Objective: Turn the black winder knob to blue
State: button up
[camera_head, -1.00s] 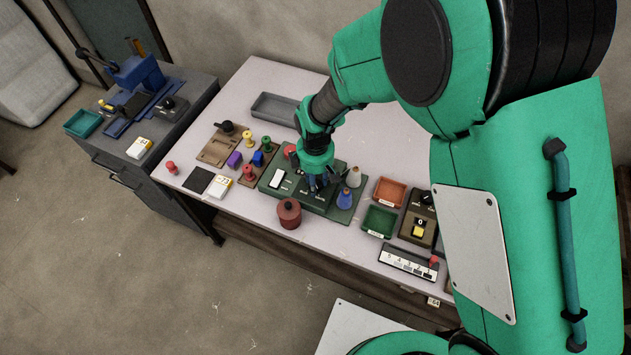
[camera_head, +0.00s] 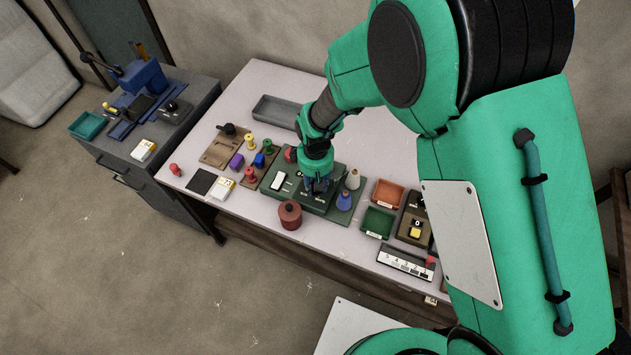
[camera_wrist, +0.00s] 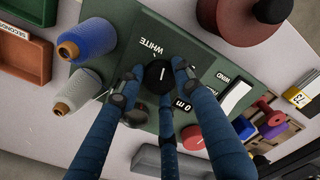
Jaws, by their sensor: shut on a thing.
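The black winder knob (camera_wrist: 158,74) sits on the green winder panel (camera_wrist: 140,30) in the wrist view, with a short white line on its top. A WHITE label is printed beside it; no blue label is readable. My gripper (camera_wrist: 156,84) has its blue fingers closed around the knob, and they hide part of its sides and the panel behind. In the head view my gripper (camera_head: 317,187) is down on the winder, and the knob is hidden there. A blue cone spool (camera_wrist: 90,40) and a pale grey cone spool (camera_wrist: 78,90) stand at the panel's edge.
A white rocker switch (camera_wrist: 236,97) and a red button (camera_wrist: 192,137) are on the winder near my fingers. A dark red round pot (camera_head: 290,215) stands in front. Orange (camera_head: 388,192) and green (camera_head: 378,222) trays lie to the right. The table behind is mostly clear.

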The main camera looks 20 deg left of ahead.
jog(key=m+p, duration=0.2)
jog(key=m, duration=0.3)
jog(key=shift+m, duration=0.3)
jog(key=m+p, duration=0.1)
jog(key=m, duration=0.4)
dwell(0.4)
jog(key=o, duration=1.2)
jog(key=shift+c, duration=0.2)
jog(key=shift+r, duration=0.1)
notch_tip(320, 180, up, 12)
